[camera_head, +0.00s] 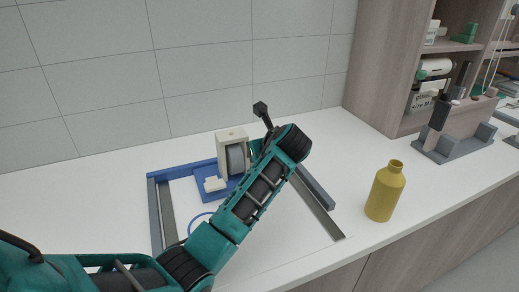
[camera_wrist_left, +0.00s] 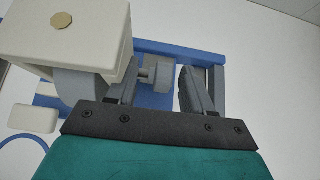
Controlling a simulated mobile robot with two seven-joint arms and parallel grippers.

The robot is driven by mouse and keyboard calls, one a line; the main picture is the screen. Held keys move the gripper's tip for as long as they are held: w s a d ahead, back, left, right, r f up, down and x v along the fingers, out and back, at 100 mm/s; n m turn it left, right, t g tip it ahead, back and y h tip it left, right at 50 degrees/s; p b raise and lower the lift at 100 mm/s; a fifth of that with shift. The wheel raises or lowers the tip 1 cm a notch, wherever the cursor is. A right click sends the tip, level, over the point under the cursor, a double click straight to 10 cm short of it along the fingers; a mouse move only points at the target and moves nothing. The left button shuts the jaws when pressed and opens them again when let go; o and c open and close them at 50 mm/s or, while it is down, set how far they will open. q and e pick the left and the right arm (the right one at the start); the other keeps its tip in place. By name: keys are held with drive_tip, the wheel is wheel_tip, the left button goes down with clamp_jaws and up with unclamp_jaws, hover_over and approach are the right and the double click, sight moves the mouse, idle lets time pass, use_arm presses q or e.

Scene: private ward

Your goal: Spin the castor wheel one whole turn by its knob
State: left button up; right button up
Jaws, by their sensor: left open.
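The castor has a cream housing (camera_head: 231,136) and a grey wheel (camera_head: 237,159) on a blue base (camera_head: 207,193). In the left wrist view, the cream housing (camera_wrist_left: 70,35) with a brass bolt is at upper left, and part of the grey wheel (camera_wrist_left: 78,86) shows below it. A grey knob (camera_wrist_left: 158,72) sticks out sideways on a short shaft. My left gripper (camera_wrist_left: 158,84) is open, with one finger on each side of the knob; I cannot tell whether either touches it. In the head view my arm hides the knob and the fingers. My right gripper is not in view.
A blue and grey frame (camera_head: 187,168) surrounds the castor on the white counter. A yellow bottle (camera_head: 385,190) stands to the right. A grey stand (camera_head: 452,145) is farther right, by a shelf unit (camera_head: 388,65). The tiled wall is behind. The counter around the bottle is clear.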

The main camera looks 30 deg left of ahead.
use_arm(q)
drive_tip(key=v, duration=1.3)
drive_tip(key=shift+f, duration=0.1)
